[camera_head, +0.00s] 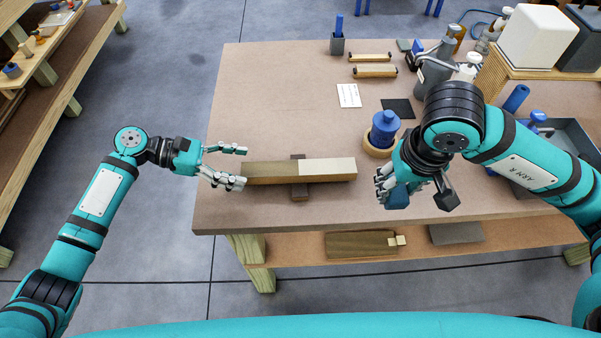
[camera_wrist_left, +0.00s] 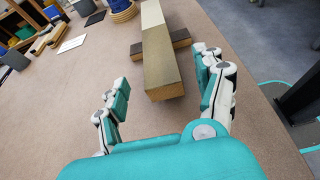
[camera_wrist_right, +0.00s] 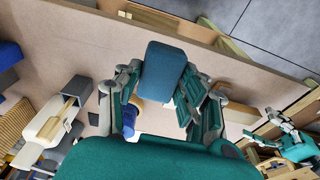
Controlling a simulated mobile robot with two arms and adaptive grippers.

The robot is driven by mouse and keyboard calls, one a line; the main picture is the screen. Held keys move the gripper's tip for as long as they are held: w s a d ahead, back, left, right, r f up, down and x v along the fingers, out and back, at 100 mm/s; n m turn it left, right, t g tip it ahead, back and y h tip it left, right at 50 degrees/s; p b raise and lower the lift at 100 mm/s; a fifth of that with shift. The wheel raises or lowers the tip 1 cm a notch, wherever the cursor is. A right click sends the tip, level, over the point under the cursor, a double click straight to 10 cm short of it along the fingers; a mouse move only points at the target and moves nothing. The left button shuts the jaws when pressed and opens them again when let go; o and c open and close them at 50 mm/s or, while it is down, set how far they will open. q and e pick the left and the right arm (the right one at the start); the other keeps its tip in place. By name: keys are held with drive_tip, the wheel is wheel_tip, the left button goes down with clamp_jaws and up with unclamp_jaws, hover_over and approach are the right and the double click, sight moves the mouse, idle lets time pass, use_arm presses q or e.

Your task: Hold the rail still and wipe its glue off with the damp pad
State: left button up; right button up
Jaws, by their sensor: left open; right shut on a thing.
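My left gripper (camera_head: 245,168) is open at the rail's left end, one finger group on each side. In the left wrist view the rail (camera_wrist_left: 161,65) end lies between the spread fingers without a clear grip. My right gripper (camera_head: 393,190) is shut on the blue pad (camera_head: 398,199), right of the rail and apart from it. The pad (camera_wrist_right: 160,75) shows between the fingers in the right wrist view.
A blue-topped container (camera_head: 384,128) in a wooden ring stands behind my right gripper. A dark square mat (camera_head: 397,108), a white card (camera_head: 349,95) and rollers (camera_head: 375,71) lie further back. Bottles (camera_head: 435,72) and a grey tray (camera_head: 570,135) stand right. The bench front-left is clear.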

sight(254, 169)
use_arm(q)
drive_tip(key=b+x, duration=0.1)
drive_tip(key=x, duration=0.1)
drive_tip(key=shift+d+f, duration=0.25)
use_arm(e)
drive_tip(key=shift+f, duration=0.75)
use_arm(q)
drive_tip(key=shift+d+f+b, duration=0.3)
drive_tip(key=shift+d+b, duration=0.1)
drive_tip(key=shift+d, duration=0.25)
use_arm(e)
drive_tip(key=shift+a+f, duration=0.2)
drive_tip(key=shift+f, duration=0.2)
use_arm(q)
drive_tip(key=shift+d+f, duration=0.1)
drive_tip(key=shift+d, duration=0.45)
use_arm(e)
drive_tip(key=shift+d+f, duration=0.15)
use_arm(q)
drive_tip(key=shift+c, duration=0.2)
drive_tip(key=shift+o, duration=0.2)
drive_tip(key=c, duration=1.3)
